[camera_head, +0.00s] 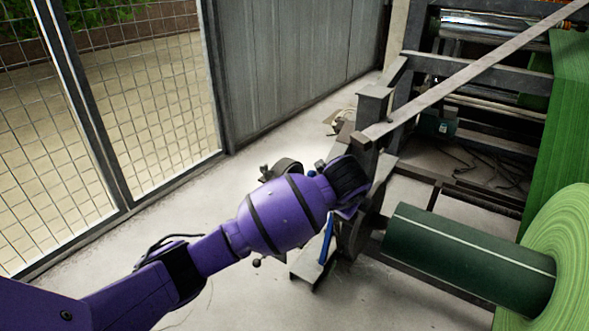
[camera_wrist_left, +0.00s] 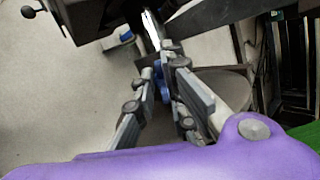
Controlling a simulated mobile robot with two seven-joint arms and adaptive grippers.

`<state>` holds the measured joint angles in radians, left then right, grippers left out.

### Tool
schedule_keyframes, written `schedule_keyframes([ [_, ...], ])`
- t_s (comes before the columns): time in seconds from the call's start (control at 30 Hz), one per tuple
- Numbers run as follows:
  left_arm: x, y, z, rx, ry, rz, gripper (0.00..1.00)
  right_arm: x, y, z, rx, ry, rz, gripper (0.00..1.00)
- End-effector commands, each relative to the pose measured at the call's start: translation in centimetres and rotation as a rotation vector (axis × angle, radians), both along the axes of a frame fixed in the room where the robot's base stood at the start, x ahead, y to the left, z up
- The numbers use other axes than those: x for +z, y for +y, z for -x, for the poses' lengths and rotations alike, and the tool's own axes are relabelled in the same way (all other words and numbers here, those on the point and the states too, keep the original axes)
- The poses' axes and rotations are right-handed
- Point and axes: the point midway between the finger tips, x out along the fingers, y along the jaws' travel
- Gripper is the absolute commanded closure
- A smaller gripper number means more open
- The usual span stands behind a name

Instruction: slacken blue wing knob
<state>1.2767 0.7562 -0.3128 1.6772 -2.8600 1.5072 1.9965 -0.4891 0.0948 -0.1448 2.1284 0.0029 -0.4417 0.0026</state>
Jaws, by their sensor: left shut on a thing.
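The blue wing knob (camera_wrist_left: 164,84) shows in the left wrist view between the two grey fingers of my left gripper (camera_wrist_left: 161,70), which is shut on it. The fingers cover much of the knob, so its turn angle is hard to tell. In the head view my purple left arm comes in from the left, and its gripper (camera_head: 352,200) is at the machine frame, beside the dark round part. The arm and wrist hide the knob there. My right gripper is in neither view.
A blue bar (camera_head: 327,240) stands just below my left wrist. A dark green core (camera_head: 465,255) carries a green roll (camera_head: 568,265) at the right. A slanted steel bar (camera_head: 470,72) crosses above. A mesh fence (camera_head: 150,110) stands at the left, with clear floor before it.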

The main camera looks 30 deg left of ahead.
Motion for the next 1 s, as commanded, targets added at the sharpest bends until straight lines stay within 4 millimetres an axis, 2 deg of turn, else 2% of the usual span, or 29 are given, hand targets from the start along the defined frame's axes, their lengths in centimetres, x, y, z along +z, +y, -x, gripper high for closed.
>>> schedule_keyframes([
  [0.33,-0.1,-0.2,0.0,-0.001,0.004,0.002,1.0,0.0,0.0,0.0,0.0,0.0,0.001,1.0],
  [0.37,-0.1,-0.2,0.0,-0.001,0.004,0.002,0.86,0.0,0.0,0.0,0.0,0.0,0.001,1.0],
  [0.5,0.0,-0.2,0.0,-0.001,0.002,0.001,0.7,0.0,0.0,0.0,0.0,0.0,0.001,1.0],
  [0.83,0.4,-0.2,0.0,-0.001,-0.004,0.002,0.7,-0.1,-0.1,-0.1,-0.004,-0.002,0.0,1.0],
  [1.0,2.1,-0.6,1.2,-0.003,-0.005,0.002,0.7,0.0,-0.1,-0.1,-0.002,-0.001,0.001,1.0],
])
